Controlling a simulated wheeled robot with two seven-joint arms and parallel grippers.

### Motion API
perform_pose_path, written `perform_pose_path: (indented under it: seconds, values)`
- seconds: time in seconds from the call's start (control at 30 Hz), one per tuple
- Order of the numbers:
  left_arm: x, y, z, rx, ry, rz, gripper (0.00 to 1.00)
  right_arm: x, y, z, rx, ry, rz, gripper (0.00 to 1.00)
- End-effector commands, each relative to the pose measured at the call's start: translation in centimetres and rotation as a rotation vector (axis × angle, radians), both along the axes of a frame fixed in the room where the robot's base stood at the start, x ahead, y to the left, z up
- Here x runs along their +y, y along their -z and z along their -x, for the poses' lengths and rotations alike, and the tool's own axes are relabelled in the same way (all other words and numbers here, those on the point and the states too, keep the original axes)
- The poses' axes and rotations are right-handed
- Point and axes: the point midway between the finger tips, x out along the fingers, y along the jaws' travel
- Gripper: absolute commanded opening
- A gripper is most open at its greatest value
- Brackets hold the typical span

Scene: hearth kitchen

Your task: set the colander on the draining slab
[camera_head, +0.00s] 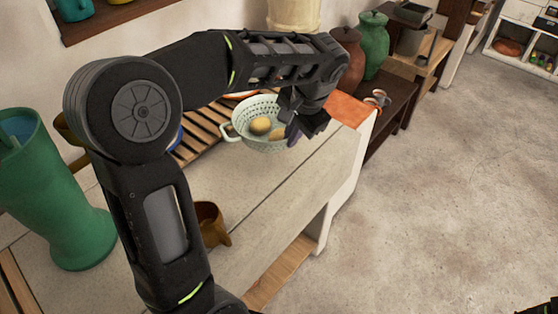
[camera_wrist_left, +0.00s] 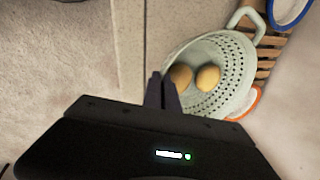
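The pale green colander (camera_head: 243,122) stands on the counter, with yellow-brown potatoes (camera_head: 260,125) inside. One of its loop handles (camera_head: 228,132) points left. My left gripper (camera_head: 293,125) is at the colander's right side and hides that part of the rim. In the left wrist view the fingers (camera_wrist_left: 163,88) are close together at the rim of the colander (camera_wrist_left: 233,62) and look shut on it. The exact contact is hidden. An orange slab (camera_head: 350,109) lies at the counter's far right end, just beyond my gripper. My right gripper is not in view.
A slatted wooden rack (camera_head: 205,128) lies left of the colander. A brown jug (camera_head: 212,222) and a tall green vase (camera_head: 50,190) stand on the counter nearer. Green (camera_head: 373,45) and brown jars stand behind the slab. The pale counter in front of the colander is clear.

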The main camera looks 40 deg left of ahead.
Motion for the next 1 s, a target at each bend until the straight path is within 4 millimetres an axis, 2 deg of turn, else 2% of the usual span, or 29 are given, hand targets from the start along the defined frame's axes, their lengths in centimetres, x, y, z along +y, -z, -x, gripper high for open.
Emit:
perform_pose_path:
  seconds: [0.1, 0.2, 0.57, 0.83, 1.0]
  values:
    - [0.1, 1.9, 0.1, 0.003, 0.000, -0.002, 0.00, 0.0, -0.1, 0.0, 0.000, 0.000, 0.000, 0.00]
    - [0.1, 2.7, 0.0, 0.000, 0.001, -0.002, 0.00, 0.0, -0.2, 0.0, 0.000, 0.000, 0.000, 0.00]
    - [0.0, 3.2, 0.0, 0.000, 0.001, -0.001, 0.00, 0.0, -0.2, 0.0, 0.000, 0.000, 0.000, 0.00]
    - [0.0, 7.0, 0.0, 0.002, 0.000, -0.001, 0.00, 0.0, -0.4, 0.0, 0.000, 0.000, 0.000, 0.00]
    - [0.0, 7.8, 0.0, -0.001, 0.000, -0.001, 0.00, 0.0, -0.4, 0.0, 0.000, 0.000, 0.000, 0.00]
